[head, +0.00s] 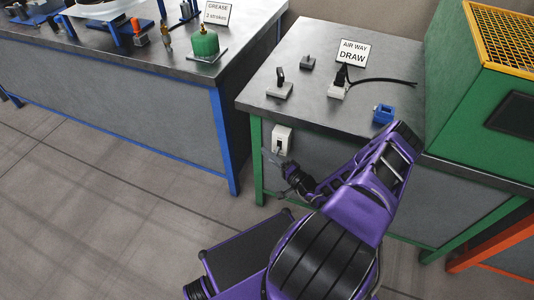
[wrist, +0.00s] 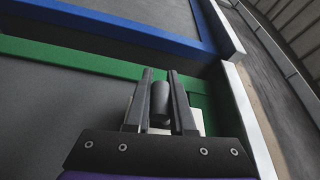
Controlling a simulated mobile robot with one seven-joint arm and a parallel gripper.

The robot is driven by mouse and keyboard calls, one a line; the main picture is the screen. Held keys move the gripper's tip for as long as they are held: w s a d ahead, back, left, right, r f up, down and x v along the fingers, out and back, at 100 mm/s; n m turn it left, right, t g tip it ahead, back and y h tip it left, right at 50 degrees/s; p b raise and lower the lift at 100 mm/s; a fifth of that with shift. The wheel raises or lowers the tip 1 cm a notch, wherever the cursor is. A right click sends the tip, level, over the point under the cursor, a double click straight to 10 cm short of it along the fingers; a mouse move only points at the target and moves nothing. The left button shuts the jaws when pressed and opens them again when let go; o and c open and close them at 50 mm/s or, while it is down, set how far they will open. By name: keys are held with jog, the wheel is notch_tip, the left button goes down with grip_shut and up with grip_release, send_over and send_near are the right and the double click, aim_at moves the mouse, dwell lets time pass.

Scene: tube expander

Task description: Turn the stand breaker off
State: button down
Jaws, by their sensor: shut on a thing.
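The stand breaker (head: 282,139) is a white box on the front of the green-framed bench, just below the top near its left leg. In the wrist view, part of its white casing (wrist: 199,117) shows behind my fingers. My gripper (wrist: 161,74) has its two dark fingers on either side of a dark rounded lever (wrist: 160,101), shut on it. In the head view my gripper (head: 272,160) is small, just below the breaker. The lever's exact angle is hard to tell, as my fingers and the dark colour obscure it.
The bench top (head: 305,110) above holds small dark fixtures, a blue block (head: 383,114), a black cable and an "AIR WAY DRAW" sign (head: 353,52). A blue-framed bench (head: 215,130) stands left, across a narrow gap. A green cabinet (head: 465,110) is at right.

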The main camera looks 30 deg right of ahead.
dwell(0.3)
jog(key=c, duration=0.8)
grip_release()
jog(key=shift+o, duration=0.2)
jog(key=v, duration=1.7)
jog(key=shift+s+p, duration=0.2)
jog(key=shift+p, duration=0.15)
